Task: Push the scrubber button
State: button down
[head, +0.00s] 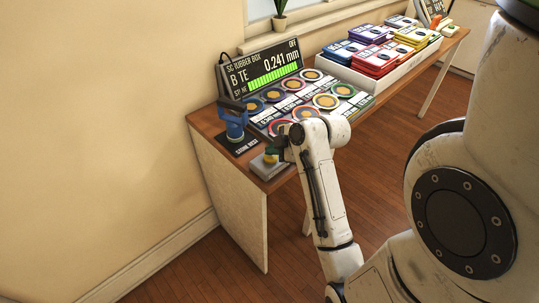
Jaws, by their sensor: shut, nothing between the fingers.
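A small grey box with a yellow-green button on top (268,163) sits at the near left corner of the wooden table. I take it to be the scrubber button. My gripper (275,152), dark and small in the head view, is just above and beside the button, coming from the right. It is shut and holds nothing. I cannot tell whether its tips touch the button.
A blue device (235,124) stands on a black mat just behind the button. Several round discs (328,101) lie on a labelled board to the right, partly behind my arm. A white tray of coloured packs (374,58) stands farther back. The wall is close at left.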

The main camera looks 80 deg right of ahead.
aim_at(273, 157)
notch_tip(273, 157, up, 6)
jog(key=p, duration=0.5)
jog(key=shift+r+p, duration=0.1)
jog(key=shift+p, duration=0.25)
dwell(0.4)
jog(key=s+a+f+m+g+y, duration=0.1)
jog(key=a+f, duration=0.3)
jog(key=a, duration=0.5)
jog(key=s+a+f+m+g+y+b, duration=0.1)
jog(key=a+f+g, duration=0.3)
jog(key=a, duration=0.5)
jog(key=s+a+f+m+g+y+b, duration=0.1)
jog(key=s+a+f+m+g, duration=0.1)
jog(key=a+f, duration=0.3)
jog(key=a+m, duration=0.1)
jog(key=a, duration=0.3)
jog(key=shift+s+a+f, duration=0.2)
jog(key=shift+s+a, duration=0.1)
jog(key=shift+s, duration=0.1)
